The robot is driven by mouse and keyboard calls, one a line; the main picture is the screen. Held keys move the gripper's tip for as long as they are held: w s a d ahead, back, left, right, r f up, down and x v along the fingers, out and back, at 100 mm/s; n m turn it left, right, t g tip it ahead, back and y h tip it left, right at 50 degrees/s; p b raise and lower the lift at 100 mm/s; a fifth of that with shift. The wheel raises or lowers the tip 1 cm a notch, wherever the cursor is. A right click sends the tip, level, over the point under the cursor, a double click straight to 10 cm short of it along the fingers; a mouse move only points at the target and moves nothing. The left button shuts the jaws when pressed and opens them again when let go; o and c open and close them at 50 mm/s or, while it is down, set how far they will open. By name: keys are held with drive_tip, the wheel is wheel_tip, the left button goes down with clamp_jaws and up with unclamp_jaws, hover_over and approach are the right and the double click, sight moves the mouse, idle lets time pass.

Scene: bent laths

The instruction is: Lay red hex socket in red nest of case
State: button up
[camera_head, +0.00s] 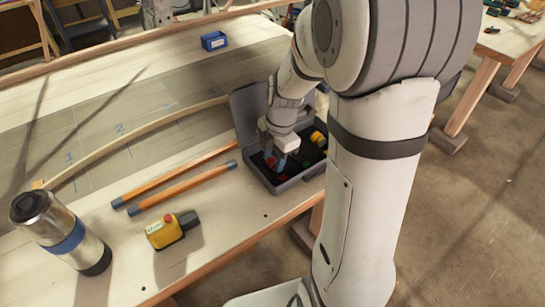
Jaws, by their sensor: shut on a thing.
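The dark grey case (277,185) lies open on the workbench, with its lid (243,112) raised at the back left. My gripper (275,160) points down into the left part of the case. A small red thing (271,161) shows at its fingertips, likely the red hex socket; my gripper is shut on it. The fingers hide much of it, and I cannot tell whether it touches the case. Another red spot (281,178) shows on the case floor near the fingers. I cannot make out the red nest clearly.
A yellow thing (318,138) sits in the right part of the case. A blue bin (214,41) stands behind.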

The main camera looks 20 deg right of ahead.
drive_tip(key=o, duration=1.1)
drive_tip(key=shift+r+p, duration=2.15)
drive_tip(key=shift+r, duration=1.35)
